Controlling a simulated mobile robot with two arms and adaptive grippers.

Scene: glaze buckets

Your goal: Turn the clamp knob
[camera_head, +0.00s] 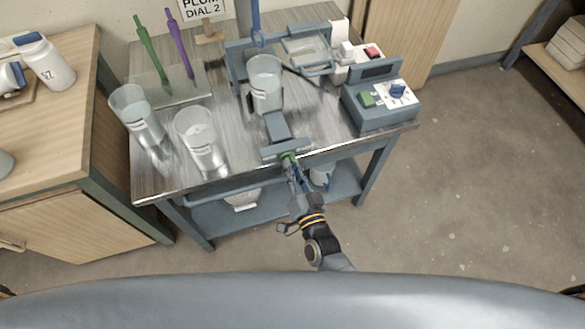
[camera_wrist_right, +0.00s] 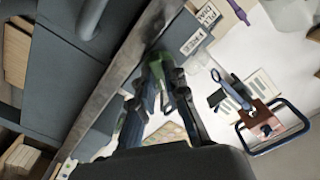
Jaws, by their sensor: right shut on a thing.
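The clamp knob (camera_head: 288,156) is a small green piece at the front edge of the metal table, at the near end of a grey-blue clamp (camera_head: 279,128). My right gripper (camera_head: 291,164) reaches it from the front and is shut on it. In the right wrist view, green shows between the fingers (camera_wrist_right: 160,88), but the fingers hide most of the knob. A clear bucket (camera_head: 265,90) stands upright just behind the clamp. My left gripper is not in view.
Two more clear buckets (camera_head: 201,147) stand at the table's left. Green and purple paddles (camera_head: 179,45) stand behind them. A control box (camera_head: 379,114) with a green button and blue dial is at right. A sign reads "PLUM DIAL 2" (camera_head: 203,7). Floor at right is clear.

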